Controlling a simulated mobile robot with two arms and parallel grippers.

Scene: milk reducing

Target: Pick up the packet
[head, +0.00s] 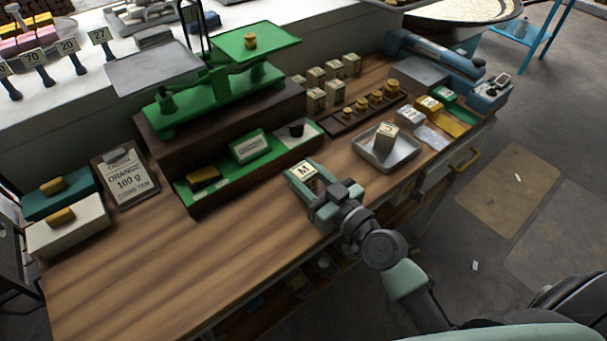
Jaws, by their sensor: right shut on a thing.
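A small cream packet (303,171) with a dark letter, apparently an M, on its top is at the front middle of the wooden counter. My right gripper (305,176) reaches in from the lower right and is shut on this packet, with its pale green fingers along the packet's sides. I cannot tell whether the packet touches the counter. Several similar packets (334,92) stand farther back. My left gripper is not in view.
A green balance scale (215,92) stands on a dark wooden block behind. A green-lined shelf (263,171) holds small boxes. A rack of brass weights (361,105) lies behind the tray. The left front counter (190,270) is clear.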

